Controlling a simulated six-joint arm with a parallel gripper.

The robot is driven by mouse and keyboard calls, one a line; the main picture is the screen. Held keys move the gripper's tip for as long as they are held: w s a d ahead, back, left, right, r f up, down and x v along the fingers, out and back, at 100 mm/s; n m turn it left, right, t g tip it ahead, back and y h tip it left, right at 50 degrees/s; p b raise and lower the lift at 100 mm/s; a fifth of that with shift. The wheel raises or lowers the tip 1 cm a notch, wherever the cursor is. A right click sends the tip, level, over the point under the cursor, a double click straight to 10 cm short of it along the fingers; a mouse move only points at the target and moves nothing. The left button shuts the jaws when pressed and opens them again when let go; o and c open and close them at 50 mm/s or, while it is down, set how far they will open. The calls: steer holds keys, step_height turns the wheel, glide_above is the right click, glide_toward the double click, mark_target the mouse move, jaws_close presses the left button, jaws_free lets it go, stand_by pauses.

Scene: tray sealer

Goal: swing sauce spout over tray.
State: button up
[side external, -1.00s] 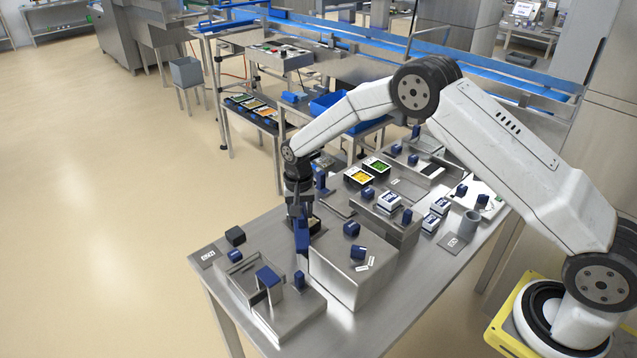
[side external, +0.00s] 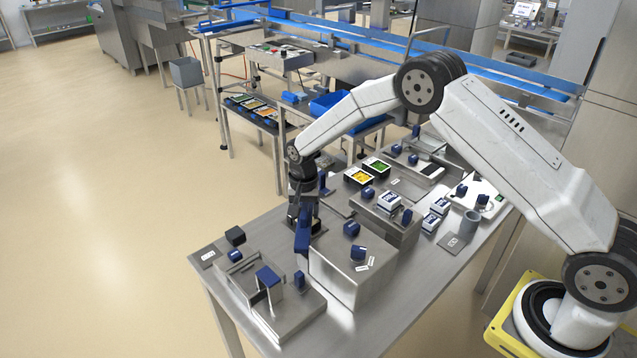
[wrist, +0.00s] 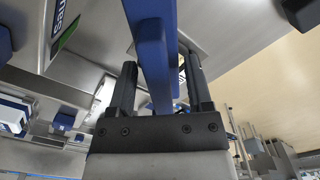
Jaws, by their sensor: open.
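The blue sauce spout (side external: 302,243) stands at the left side of a steel box (side external: 345,277) on the table. In the wrist view the spout (wrist: 155,50) is a long blue bar running between my two dark fingers. My gripper (side external: 304,220) is at the spout's upper part in the side view. In the wrist view my gripper (wrist: 161,75) is open, with the fingers on either side of the bar and gaps showing. A label beginning "Sau" (wrist: 60,20) shows on the steel surface. The tray beneath my gripper is mostly hidden; its contents cannot be told.
A steel fixture with a blue-topped post (side external: 268,277) stands at the front left. A steel block with white packs (side external: 389,201) is to the right of my gripper. Trays with yellow (side external: 359,176) and green (side external: 378,166) contents lie behind. The table's front right is clear.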

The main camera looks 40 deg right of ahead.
steer(key=shift+r, duration=3.45)
steer(key=shift+s+d+r, duration=0.1)
steer(key=shift+s+r, duration=0.2)
steer(key=shift+s, duration=0.1)
steer(key=s+d+r+n+t, duration=0.1)
steer(key=s+n, duration=0.3)
steer(key=s, duration=0.9)
steer(key=s+d+r+n+t, duration=0.1)
steer(key=s+r+n, duration=0.3)
steer(key=s, duration=0.9)
steer(key=shift+n+t, duration=0.3)
steer(key=shift+n, duration=0.2)
steer(key=shift+w, duration=0.1)
